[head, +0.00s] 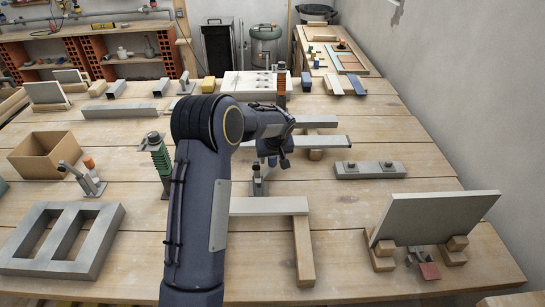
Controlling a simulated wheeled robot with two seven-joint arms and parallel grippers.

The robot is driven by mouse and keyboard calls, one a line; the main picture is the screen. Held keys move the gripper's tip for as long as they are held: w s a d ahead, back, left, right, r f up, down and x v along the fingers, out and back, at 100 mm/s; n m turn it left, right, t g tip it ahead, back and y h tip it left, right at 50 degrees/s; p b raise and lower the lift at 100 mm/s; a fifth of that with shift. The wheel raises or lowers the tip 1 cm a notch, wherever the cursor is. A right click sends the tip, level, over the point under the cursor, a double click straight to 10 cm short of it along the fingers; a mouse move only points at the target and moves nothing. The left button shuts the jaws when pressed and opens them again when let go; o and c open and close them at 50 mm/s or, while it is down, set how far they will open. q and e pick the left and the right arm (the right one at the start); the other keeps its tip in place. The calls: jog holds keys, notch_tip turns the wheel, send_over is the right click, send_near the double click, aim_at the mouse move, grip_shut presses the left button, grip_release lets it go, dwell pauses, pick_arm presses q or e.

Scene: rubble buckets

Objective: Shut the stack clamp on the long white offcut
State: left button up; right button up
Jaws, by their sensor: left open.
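A long pale offcut (268,206) lies across the table's middle; its left end is hidden behind my left arm, its right end meets a wooden bar (303,252). A metal clamp (258,182) stands at its far edge, partly hidden by my arm. Whether its jaw touches the offcut is unclear. My left gripper (279,160) is open, just above and beyond the clamp, pointing down. Whether it touches the clamp handle cannot be seen. My right gripper is out of view.
Grey bars (330,141) lie on wood blocks just right of the gripper. A green spring post (158,160) stands left of my arm. A bolted grey bar (369,170) and a leaning grey panel (435,216) are at the right.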

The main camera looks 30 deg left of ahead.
pick_arm(q)
jog(key=shift+c, duration=0.2)
grip_shut()
jog(key=shift+d+m, duration=0.2)
jog(key=shift+m, duration=0.1)
jog(key=shift+s+d+m+h+b, duration=0.2)
jog(key=shift+d+m+h+b, duration=0.2)
jog(key=shift+d+m+b, duration=0.6)
jog(key=shift+s+d+m+t+h, duration=0.25)
jog(key=shift+d+m+t+h, duration=0.2)
jog(key=shift+m, duration=0.75)
jog(key=shift+s+d+m+h+b, duration=0.4)
jog(key=shift+d+m, duration=0.3)
jog(key=shift+m, duration=0.4)
